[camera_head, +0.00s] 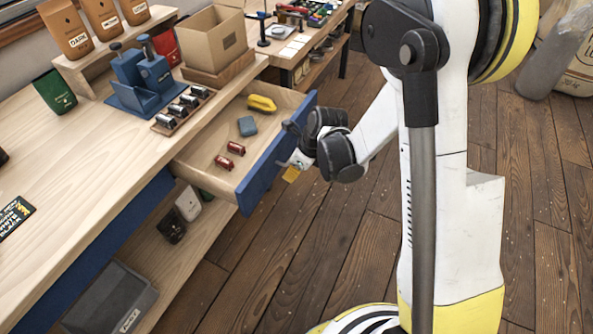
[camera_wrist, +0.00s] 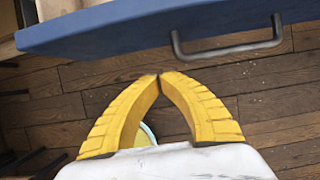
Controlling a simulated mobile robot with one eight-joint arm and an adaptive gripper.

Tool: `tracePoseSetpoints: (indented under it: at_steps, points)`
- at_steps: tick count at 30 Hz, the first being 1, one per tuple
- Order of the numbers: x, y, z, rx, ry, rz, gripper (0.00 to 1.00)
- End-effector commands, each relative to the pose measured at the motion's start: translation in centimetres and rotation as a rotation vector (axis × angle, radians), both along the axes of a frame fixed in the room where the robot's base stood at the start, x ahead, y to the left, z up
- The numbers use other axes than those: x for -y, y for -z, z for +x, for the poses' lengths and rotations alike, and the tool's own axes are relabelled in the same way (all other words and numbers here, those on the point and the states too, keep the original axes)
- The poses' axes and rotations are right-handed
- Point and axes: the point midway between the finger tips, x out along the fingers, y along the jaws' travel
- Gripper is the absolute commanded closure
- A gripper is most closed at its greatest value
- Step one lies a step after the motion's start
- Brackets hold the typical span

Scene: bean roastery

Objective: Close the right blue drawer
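The right blue drawer (camera_head: 277,151) is pulled out from the wooden workbench, with its pale wooden inside showing.
The workbench top (camera_head: 90,150) carries a blue device (camera_head: 143,75), a rack of small dark cylinders (camera_head: 183,107) and an open cardboard box (camera_head: 213,42). A grey bin (camera_head: 112,300) stands on the lower shelf. A sack (camera_head: 575,65) is at the far right. Wooden floor before the drawer is clear.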

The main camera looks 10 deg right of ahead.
Motion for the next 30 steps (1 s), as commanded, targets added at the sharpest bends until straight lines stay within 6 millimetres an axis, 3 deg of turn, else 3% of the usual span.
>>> tracePoseSetpoints:
  at_steps: [2, 10, 25, 30]
  points:
    - [-0.6, 1.7, 0.5, 0.001, -0.003, -0.001, 1.0]
    - [-3.1, 1.1, 2.4, 0.001, -0.001, -0.001, 1.0]
    - [-3.5, 0.9, 2.9, 0.001, -0.001, -0.001, 1.0]
    - [-4.4, 0.9, 5.2, 0.002, -0.002, -0.001, 1.0]
